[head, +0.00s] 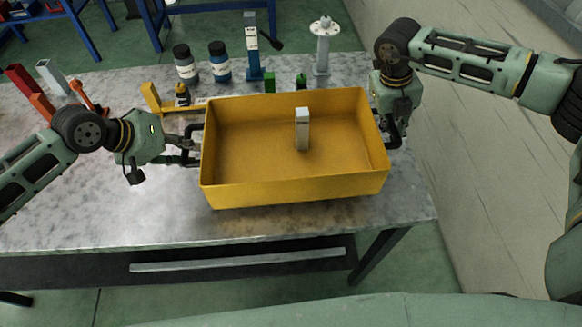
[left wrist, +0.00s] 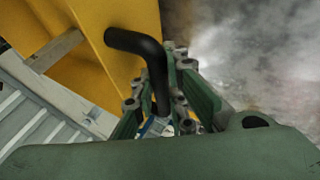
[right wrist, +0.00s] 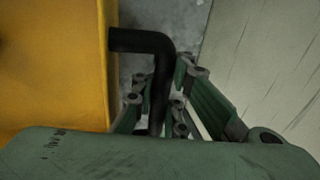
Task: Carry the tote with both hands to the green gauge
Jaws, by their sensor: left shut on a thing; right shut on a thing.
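The yellow tote (head: 295,190) is over the grey table, level, with a black handle at each end. A small pale upright block (head: 302,130) stands inside it. I cannot tell whether its bottom touches the table. My left gripper (head: 190,146) is shut on the left handle (left wrist: 152,58). My right gripper (head: 391,128) is shut on the right handle (right wrist: 158,60). Two small green pieces, one on the left (head: 269,82) and one on the right (head: 301,81), show just behind the tote's back rim, their lower parts hidden. I cannot tell which is the green gauge.
Behind the tote on the table (head: 110,215) stand two bottles (head: 186,64) (head: 219,62), a blue gauge-like stand (head: 252,50) and a grey post (head: 322,48). A yellow bracket (head: 152,98) is near the left gripper. Red and orange pieces (head: 42,105) lie far left. The front-left table is clear.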

